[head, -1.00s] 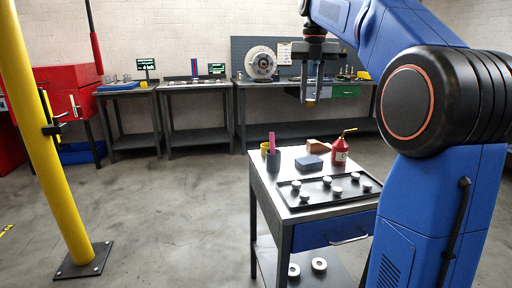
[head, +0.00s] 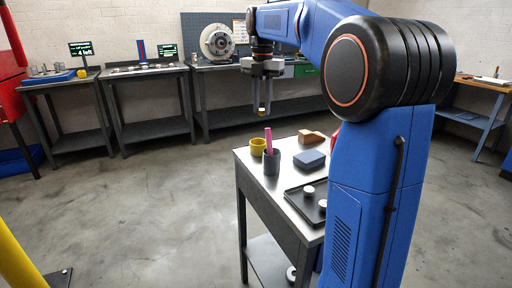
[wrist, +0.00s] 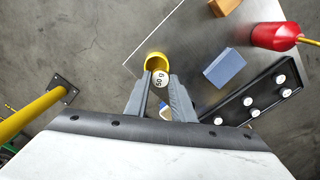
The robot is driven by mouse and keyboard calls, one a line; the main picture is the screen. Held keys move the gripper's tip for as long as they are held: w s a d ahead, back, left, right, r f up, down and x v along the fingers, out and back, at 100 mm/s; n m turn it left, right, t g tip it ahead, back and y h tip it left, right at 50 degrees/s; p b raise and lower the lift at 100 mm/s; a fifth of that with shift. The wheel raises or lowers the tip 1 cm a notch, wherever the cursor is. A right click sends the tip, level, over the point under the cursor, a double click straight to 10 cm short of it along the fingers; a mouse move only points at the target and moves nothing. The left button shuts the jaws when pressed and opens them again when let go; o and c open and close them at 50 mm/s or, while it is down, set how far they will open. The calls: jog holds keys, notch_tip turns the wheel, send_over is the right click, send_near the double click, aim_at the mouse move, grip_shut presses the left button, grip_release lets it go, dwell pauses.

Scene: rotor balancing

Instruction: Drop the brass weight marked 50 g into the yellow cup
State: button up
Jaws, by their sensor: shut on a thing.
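My gripper (head: 263,108) is shut on the brass weight (head: 262,112) and holds it in the air, above cup height. In the wrist view the weight (wrist: 160,79) shows a pale round top marked 50 between the fingertips. The yellow cup (head: 257,146) stands at the far left corner of the steel cart, below the gripper in the head view. In the wrist view the cup (wrist: 155,58) shows just beyond the weight, partly hidden by it and the fingers.
A grey cup (head: 271,162) with a pink item stands close to the yellow cup. The cart (head: 248,160) also bears a blue block (head: 309,160), a wooden block (head: 311,137), a dark tray (wrist: 230,125) with several weights, and a red bottle (wrist: 274,36). A yellow post (wrist: 30,118) stands left.

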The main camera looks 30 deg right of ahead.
jog(key=shift+f, duration=2.35)
jog(key=o, duration=1.1)
notch_tip(320, 180, up, 17)
jog(key=shift+r, duration=0.2)
jog(key=shift+s, duration=0.1)
